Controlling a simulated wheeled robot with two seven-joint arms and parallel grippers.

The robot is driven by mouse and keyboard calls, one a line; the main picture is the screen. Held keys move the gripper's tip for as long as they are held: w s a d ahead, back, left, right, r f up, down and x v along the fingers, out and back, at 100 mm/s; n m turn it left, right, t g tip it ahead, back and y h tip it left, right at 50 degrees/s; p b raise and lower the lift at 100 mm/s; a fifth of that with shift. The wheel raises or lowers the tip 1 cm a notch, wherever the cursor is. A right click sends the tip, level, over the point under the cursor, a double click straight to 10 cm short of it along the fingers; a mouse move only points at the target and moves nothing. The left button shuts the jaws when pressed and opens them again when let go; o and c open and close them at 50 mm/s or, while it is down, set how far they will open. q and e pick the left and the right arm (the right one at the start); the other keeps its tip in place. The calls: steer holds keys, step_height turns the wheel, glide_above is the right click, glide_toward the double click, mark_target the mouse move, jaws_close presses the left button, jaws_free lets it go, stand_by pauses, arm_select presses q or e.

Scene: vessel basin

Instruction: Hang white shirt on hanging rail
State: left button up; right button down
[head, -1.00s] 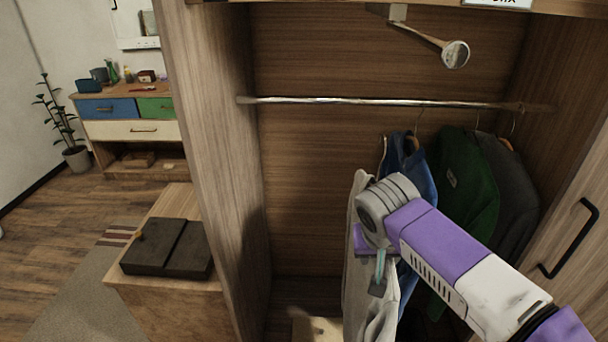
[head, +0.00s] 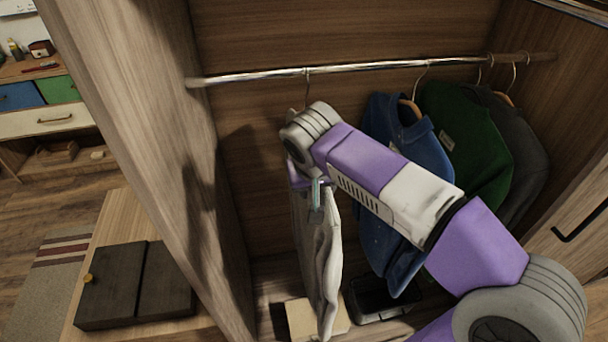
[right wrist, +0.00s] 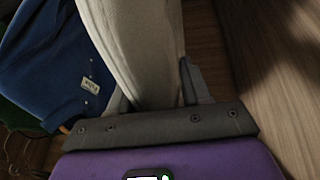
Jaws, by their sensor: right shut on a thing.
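The white shirt (head: 322,265) hangs down inside the wardrobe, left of the blue shirt, seen nearly edge-on. My right gripper (head: 316,195) is shut on it, and my arm covers its upper part. In the right wrist view the pale cloth of the white shirt (right wrist: 145,45) runs between the fingers of my right gripper (right wrist: 158,92). A thin hanger hook (head: 307,83) rises above my wrist to the hanging rail (head: 250,75). I cannot tell whether the hook rests on the rail. My left gripper is not in view.
A blue shirt (head: 388,255), a green garment (head: 470,135) and a dark garment (head: 530,150) hang to the right on the rail. The wardrobe's left wall (head: 150,130) stands beside. A pale box (head: 300,318) lies below. The rail's left part is free.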

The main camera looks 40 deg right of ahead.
steer(key=w+d+f+p, duration=0.1)
steer(key=w+d+f, duration=0.1)
steer(key=w+d, duration=0.2)
steer(key=shift+w+d, duration=0.15)
steer(key=shift+w, duration=1.65)
steer(key=shift+f, duration=0.1)
steer(key=shift+c, duration=2.1)
jaws_free()
steer(key=shift+f, duration=0.1)
steer(key=p+v, duration=0.2)
steer(key=v, duration=0.4)
steer(key=shift+r, duration=0.25)
steer(key=shift+s+a+r+p, duration=0.3)
steer(key=shift+r+p, duration=0.1)
steer(key=shift+r, duration=0.15)
